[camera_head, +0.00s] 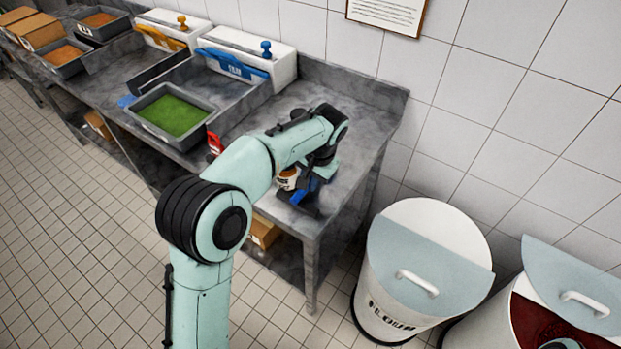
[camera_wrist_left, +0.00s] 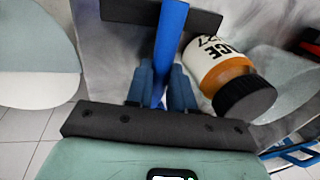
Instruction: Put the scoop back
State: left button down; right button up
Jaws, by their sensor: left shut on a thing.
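My left gripper (camera_wrist_left: 162,90) is shut on the blue handle of the scoop (camera_wrist_left: 169,40) in the left wrist view, with a finger on each side. A dark bar (camera_wrist_left: 115,10) crosses at the handle's upper end; I cannot tell whether it belongs to the scoop or to a holder. The scoop's bowl is not clearly visible. My right gripper is not in view.
A labelled jar with a black lid (camera_wrist_left: 225,75) stands close beside the gripper. A tray of green food (camera_head: 174,115) and a small red object (camera_head: 214,143) are farther left. A white lidded bin (camera_head: 385,290) stands right of the counter, with another bin (camera_head: 570,300) beyond.

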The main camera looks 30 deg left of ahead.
pick_arm(q)
jog(key=shift+f, duration=0.2)
jog(key=c, duration=1.3)
grip_release()
jog(key=shift+o, duration=0.2)
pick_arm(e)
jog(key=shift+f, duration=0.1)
pick_arm(q)
jog(key=p+v, duration=0.2)
jog(key=v, duration=1)
jog(key=shift+r, duration=0.25)
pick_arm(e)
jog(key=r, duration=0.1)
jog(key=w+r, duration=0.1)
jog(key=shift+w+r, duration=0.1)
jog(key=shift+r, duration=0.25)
